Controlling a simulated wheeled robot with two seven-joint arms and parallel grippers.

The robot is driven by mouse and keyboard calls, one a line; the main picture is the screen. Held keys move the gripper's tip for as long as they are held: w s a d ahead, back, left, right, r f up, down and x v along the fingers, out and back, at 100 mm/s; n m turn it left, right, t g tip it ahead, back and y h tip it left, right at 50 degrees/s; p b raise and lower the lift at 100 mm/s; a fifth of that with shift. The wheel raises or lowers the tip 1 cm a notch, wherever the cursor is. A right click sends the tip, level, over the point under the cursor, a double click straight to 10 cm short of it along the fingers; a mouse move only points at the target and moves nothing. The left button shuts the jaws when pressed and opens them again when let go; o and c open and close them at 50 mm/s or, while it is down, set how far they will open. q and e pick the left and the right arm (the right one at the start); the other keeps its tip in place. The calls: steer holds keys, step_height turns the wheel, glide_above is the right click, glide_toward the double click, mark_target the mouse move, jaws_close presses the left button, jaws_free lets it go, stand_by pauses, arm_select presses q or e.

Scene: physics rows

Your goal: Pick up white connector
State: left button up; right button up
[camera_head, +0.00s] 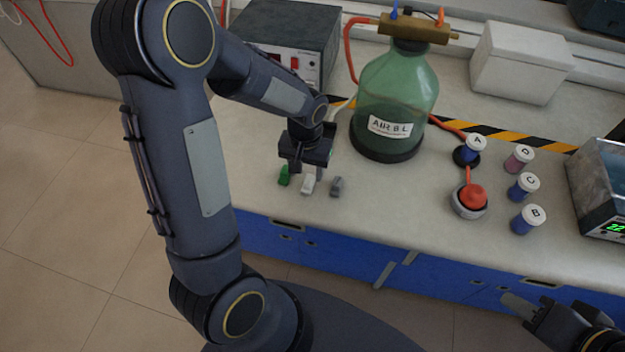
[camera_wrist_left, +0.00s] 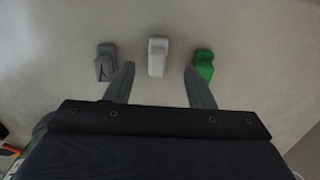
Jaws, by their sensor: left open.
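The white connector (camera_head: 308,184) lies on the bench between a green connector (camera_head: 284,175) and a grey connector (camera_head: 336,186). In the left wrist view the white connector (camera_wrist_left: 157,57) sits just beyond the gap between my fingertips, with the grey connector (camera_wrist_left: 106,62) on the left and the green connector (camera_wrist_left: 204,65) on the right. My left gripper (camera_head: 304,172) is open and empty, close above the connectors; its fingers (camera_wrist_left: 158,68) point toward them. I cannot tell its exact height. My right gripper (camera_head: 513,302) shows only partly at the lower right, away from the connectors.
A green glass bottle (camera_head: 398,95) stands right of the connectors. A control box (camera_head: 290,35) and a white box (camera_head: 520,62) are behind. Several labelled vials (camera_head: 527,219) and a red-topped pot (camera_head: 469,201) stand farther right. The bench's front edge is close to the connectors.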

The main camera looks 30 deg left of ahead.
mark_target(307, 181)
arm_select(q)
step_height(307, 181, down, 5)
steer(key=shift+d+r, duration=0.1)
steer(key=shift+d, duration=0.05)
steer(key=c, duration=1.1)
steer(key=shift+o, duration=0.2)
steer(key=shift+r, duration=0.1)
